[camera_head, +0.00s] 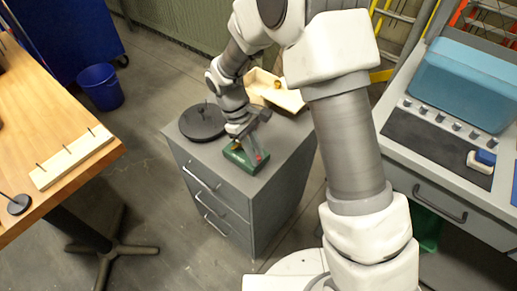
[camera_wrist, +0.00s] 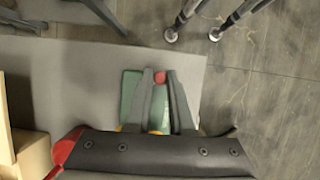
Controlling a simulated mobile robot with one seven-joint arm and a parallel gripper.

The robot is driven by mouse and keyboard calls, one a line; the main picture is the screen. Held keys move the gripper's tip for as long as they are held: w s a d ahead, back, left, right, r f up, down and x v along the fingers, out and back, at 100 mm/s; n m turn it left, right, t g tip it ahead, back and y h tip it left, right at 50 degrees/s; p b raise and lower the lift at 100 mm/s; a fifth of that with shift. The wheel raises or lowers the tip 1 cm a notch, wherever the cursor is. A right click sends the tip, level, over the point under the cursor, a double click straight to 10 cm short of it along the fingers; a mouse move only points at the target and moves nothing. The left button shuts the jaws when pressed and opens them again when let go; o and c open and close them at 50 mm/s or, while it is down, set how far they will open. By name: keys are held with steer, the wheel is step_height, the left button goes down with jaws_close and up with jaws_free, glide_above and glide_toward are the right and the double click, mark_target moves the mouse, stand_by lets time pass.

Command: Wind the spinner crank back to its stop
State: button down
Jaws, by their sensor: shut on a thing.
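The spinner is a green box (camera_head: 240,160) on top of a grey drawer cabinet, and it also shows in the wrist view (camera_wrist: 131,96), partly covered by my fingers. My gripper (camera_head: 256,152) points down over the box. In the wrist view my gripper (camera_wrist: 159,86) has its two dark fingers close together, with a red knob (camera_wrist: 159,77) between their tips. The knob, apparently the crank's handle, also shows in the head view (camera_head: 259,157) at the box's right side. My gripper is shut on it. The crank arm and its stop cannot be made out.
A black round disc (camera_head: 202,122) with an upright pin stands left of the box on the cabinet (camera_head: 270,185). A pale wooden tray (camera_head: 290,100) is behind. A wooden table (camera_head: 60,110) is at the left, a bench with a blue tank (camera_head: 470,85) at the right.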

steer(key=m, duration=0.2)
steer(key=a+m+g+y+p, duration=0.1)
steer(key=m, duration=0.1)
steer(key=shift+w+r+m, duration=0.1)
steer(key=shift+w+m, duration=0.05)
steer(key=shift+m, duration=0.15)
steer(key=shift+w+a+m+g+y+p, duration=0.2)
steer(key=shift+m+y+p, duration=0.3)
steer(key=shift+m, duration=0.7)
steer(key=shift+w+a+m+g+y+p, duration=0.1)
steer(key=shift+a+m+y+p, duration=0.15)
steer(key=shift+m+y, duration=0.65)
steer(key=shift+m, duration=0.4)
steer(key=c, duration=0.8)
jaws_free()
steer(key=p+v, duration=0.2)
steer(key=v, duration=1.5)
steer(key=shift+a, duration=0.35)
steer(key=shift+w+r, duration=0.1)
steer(key=shift+r, duration=0.05)
